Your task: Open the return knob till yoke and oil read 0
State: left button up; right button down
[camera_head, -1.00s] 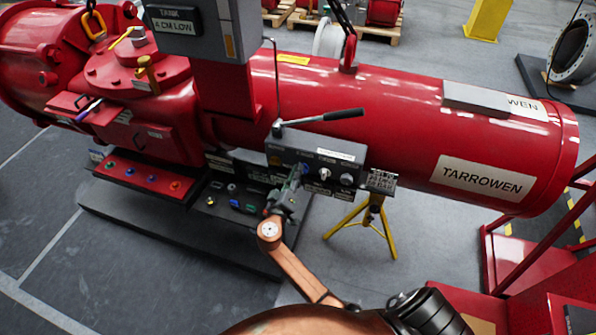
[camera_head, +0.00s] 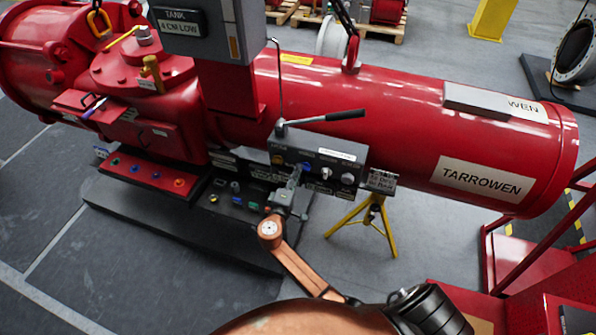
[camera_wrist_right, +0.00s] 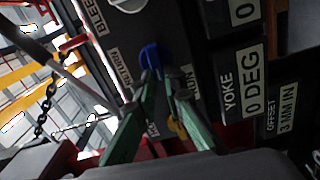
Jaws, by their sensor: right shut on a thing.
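The blue return knob (camera_wrist_right: 150,57) sits beside a RETURN label on the dark panel in the right wrist view. It also shows in the head view (camera_head: 307,167). My right gripper (camera_wrist_right: 166,85) has its green fingers around the knob's place and is shut on it; the fingers partly hide the knob. In the head view the right gripper (camera_head: 296,172) reaches the panel from below. The yoke readout (camera_wrist_right: 250,85) says 0 DEG. I cannot make out an oil reading. My left gripper is not in view.
A grey lever (camera_head: 330,116) stands above the panel. Other knobs, including a white one (camera_head: 347,179), are close by. An offset plate (camera_wrist_right: 287,118) reads 3 MM IN. The tank sign (camera_head: 180,20) says 4 CM LOW. A yellow stand (camera_head: 368,222) is right of the arm.

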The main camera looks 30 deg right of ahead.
jog(key=shift+a, duration=0.1)
dwell(0.3)
jog(key=c, duration=2)
grip_release()
jog(key=v, duration=1.1)
jog(key=shift+s+a, duration=0.3)
